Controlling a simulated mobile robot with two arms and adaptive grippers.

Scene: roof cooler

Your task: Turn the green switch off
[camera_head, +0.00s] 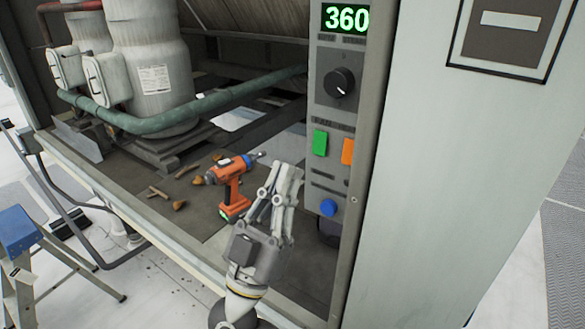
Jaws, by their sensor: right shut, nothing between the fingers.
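The green switch (320,142) is on the grey control panel (325,103), on the inner right side of the cooler. An orange switch (347,151) sits just right of it, a black knob (340,82) above and a blue button (328,207) below. A green display (345,18) at the top of the panel reads 360. My right gripper (287,172) is shut and empty, its fingers pointing up. In the picture it is below and left of the green switch, apart from it. My left gripper is not in view.
An orange drill (230,186) stands on the cooler floor just left of my right gripper. Brown debris (177,204) lies near it. White tanks (152,75) and a green pipe (160,121) are behind. A blue-topped stepladder (17,232) stands outside at left.

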